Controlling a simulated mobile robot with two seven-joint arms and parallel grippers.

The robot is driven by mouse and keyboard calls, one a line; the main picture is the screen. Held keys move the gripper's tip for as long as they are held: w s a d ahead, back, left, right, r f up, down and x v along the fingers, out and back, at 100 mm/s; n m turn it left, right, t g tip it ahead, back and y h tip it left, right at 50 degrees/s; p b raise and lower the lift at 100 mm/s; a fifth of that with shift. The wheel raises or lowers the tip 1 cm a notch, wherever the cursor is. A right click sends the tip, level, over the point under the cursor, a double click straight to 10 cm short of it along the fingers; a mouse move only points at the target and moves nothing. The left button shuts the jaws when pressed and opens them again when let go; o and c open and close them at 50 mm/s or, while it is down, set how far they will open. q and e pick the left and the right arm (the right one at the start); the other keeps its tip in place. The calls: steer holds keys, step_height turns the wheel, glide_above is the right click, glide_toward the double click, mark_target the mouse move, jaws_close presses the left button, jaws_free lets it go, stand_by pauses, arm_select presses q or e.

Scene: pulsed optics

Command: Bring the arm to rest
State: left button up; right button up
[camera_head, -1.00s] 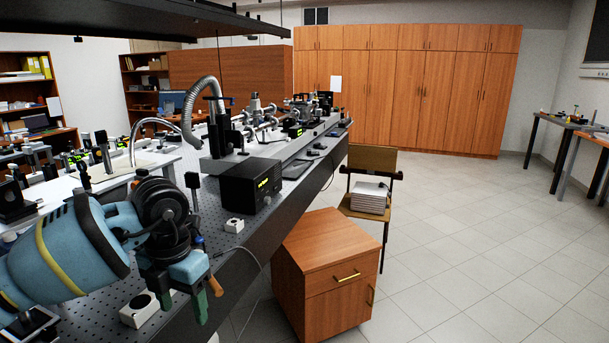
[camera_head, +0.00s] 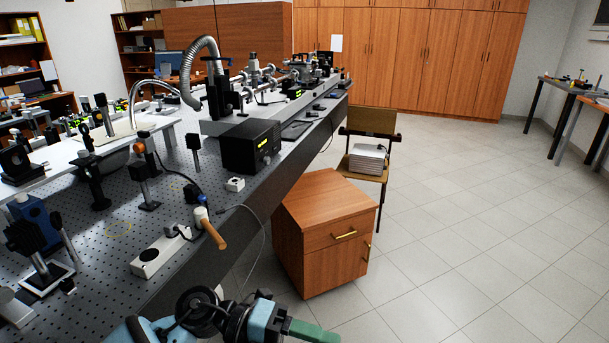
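My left arm's wrist (camera_head: 200,312) is blue and black and shows at the bottom edge. My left gripper (camera_head: 310,332) points right, with a green finger visible, low in front of the bench's near side. Its lower part is cut off by the picture edge, so I cannot see whether its fingers are apart. No held object shows. My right gripper is not in view.
The perforated optics bench (camera_head: 110,232) runs along the left. A wooden-handled tool (camera_head: 213,235) lies at its edge beside a white block (camera_head: 160,254). A wooden cabinet (camera_head: 322,235) and a chair (camera_head: 372,150) stand right of it. The floor (camera_head: 470,240) at right is clear.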

arm_select(q)
steer(key=s+a+f+n+t+y+p, duration=0.1)
steer(key=a+f+n+t+y, duration=0.4)
steer(key=n+t, duration=0.7)
steer(key=a+f+n+t+y, duration=0.2)
steer(key=a+f+n+t, duration=0.55)
steer(key=n, duration=0.95)
steer(key=s+a+f+n+g+y, duration=0.3)
steer(key=s+a+f, duration=0.1)
steer(key=s+f, duration=0.4)
steer(key=s+a+f+n+g+y+p, duration=0.1)
steer(key=s+a+f+n+g+y, duration=0.2)
steer(key=s+f, duration=0.5)
steer(key=s+a+n+y, duration=0.1)
steer(key=s+a, duration=0.1)
steer(key=s, duration=0.2)
steer(key=shift+s+a+f+n, duration=0.2)
steer(key=shift+s+f+n, duration=0.05)
steer(key=shift+f+n, duration=0.1)
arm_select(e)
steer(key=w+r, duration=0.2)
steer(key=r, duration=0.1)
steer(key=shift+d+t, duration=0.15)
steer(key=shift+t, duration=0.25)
